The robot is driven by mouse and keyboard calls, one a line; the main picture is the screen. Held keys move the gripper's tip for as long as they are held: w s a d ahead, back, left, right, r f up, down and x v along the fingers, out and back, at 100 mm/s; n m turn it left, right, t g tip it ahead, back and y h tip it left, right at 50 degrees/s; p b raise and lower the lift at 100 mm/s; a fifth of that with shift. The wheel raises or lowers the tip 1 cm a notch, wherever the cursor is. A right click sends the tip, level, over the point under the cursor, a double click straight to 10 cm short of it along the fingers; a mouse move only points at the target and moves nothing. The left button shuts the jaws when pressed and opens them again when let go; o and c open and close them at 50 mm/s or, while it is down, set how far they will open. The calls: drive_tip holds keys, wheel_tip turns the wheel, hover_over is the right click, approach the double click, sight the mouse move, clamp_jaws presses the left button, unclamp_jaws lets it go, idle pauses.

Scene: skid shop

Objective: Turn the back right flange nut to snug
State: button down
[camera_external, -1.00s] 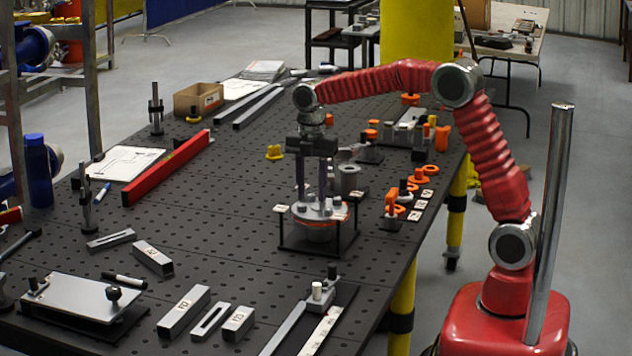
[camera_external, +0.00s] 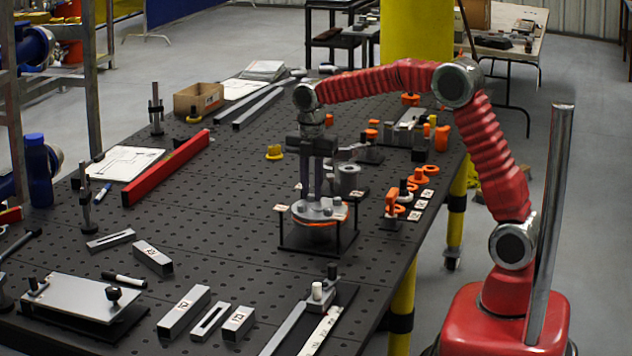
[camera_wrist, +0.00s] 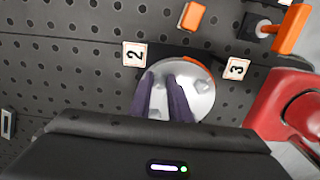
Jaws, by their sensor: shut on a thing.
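The round grey flange (camera_external: 322,212) with an orange gasket edge sits on a small black frame stand (camera_external: 340,240) near the table's right side. It also shows in the wrist view (camera_wrist: 203,98). My gripper (camera_external: 311,197) points straight down over the flange, its two dark fingers drawn close together and their tips at the flange's top. In the wrist view the fingers (camera_wrist: 160,78) reach onto the disc's left part. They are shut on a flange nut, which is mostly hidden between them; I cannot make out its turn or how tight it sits.
Tags "2" (camera_wrist: 134,54) and "3" (camera_wrist: 236,68) stand beside the flange. An orange clamp piece (camera_external: 392,204) and orange rings (camera_external: 418,175) lie to its right. A grey cylinder (camera_external: 348,177) stands close behind. The perforated tabletop (camera_external: 220,215) left of the flange is clear.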

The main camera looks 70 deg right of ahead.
drive_tip(key=m, duration=0.5)
drive_tip(key=shift+r+m, duration=0.1)
drive_tip(key=shift+m, duration=0.2)
drive_tip(key=m, duration=0.6)
drive_tip(key=shift+a, duration=0.1)
drive_tip(key=shift+r, duration=0.1)
idle(0.4)
drive_tip(key=c, duration=1.6)
unclamp_jaws()
drive_tip(key=shift+s, duration=0.1)
drive_tip(key=shift+c, duration=0.2)
drive_tip(key=shift+f, duration=0.25)
